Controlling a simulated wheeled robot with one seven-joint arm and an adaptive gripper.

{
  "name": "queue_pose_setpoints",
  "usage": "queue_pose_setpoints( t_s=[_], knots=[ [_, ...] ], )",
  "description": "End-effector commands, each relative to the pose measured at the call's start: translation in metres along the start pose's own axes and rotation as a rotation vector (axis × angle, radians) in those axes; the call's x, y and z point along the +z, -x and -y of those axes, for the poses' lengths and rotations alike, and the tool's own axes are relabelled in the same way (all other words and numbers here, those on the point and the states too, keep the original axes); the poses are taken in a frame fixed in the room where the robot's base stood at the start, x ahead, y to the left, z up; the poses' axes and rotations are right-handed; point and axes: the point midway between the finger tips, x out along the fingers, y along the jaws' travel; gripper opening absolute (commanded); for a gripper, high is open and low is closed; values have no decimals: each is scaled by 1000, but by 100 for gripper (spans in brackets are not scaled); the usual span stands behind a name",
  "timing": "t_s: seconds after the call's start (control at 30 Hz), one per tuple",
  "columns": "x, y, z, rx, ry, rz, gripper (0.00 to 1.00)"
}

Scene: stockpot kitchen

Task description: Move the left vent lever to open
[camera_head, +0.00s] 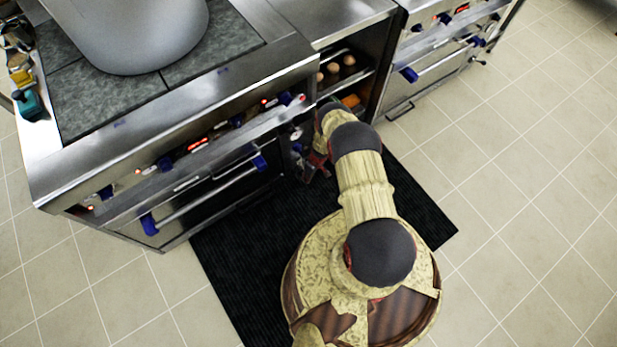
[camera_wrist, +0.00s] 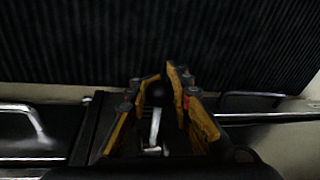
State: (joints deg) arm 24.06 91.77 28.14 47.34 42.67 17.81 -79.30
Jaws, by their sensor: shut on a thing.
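My gripper (camera_wrist: 158,80) is closed around a small lever in the wrist view. The lever has a dark round knob (camera_wrist: 154,88) and a pale metal shaft (camera_wrist: 155,125). Its lower end is hidden in the dark between the fingers. In the head view my gripper (camera_head: 314,165) is low at the right end of the range front (camera_head: 190,150), partly behind my arm. The lever cannot be made out there, and I cannot read its position.
A large grey pot (camera_head: 140,35) stands on the cooktop (camera_head: 100,105). Oven handles with blue ends (camera_head: 205,197) stick out from the range front. A black ribbed mat (camera_head: 235,260) covers the floor; tiles are clear at right.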

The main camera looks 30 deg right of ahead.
Motion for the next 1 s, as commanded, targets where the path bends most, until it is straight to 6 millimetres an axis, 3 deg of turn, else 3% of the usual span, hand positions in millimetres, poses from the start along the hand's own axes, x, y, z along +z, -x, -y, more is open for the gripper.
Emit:
queue_pose_setpoints(
  t_s=[0.03, 0.43, 0.47, 0.83, 1.0],
  knots=[
    [-9, 5, -8, 14, 1, -13, 0],
    [-12, 6, -10, 17, 1, -16, 0],
    [-12, 7, -10, 18, 1, -16, 19],
    [-9, 5, -7, 12, 1, -12, 40],
    [-6, 3, -4, 8, 1, -8, 40]
  ],
)
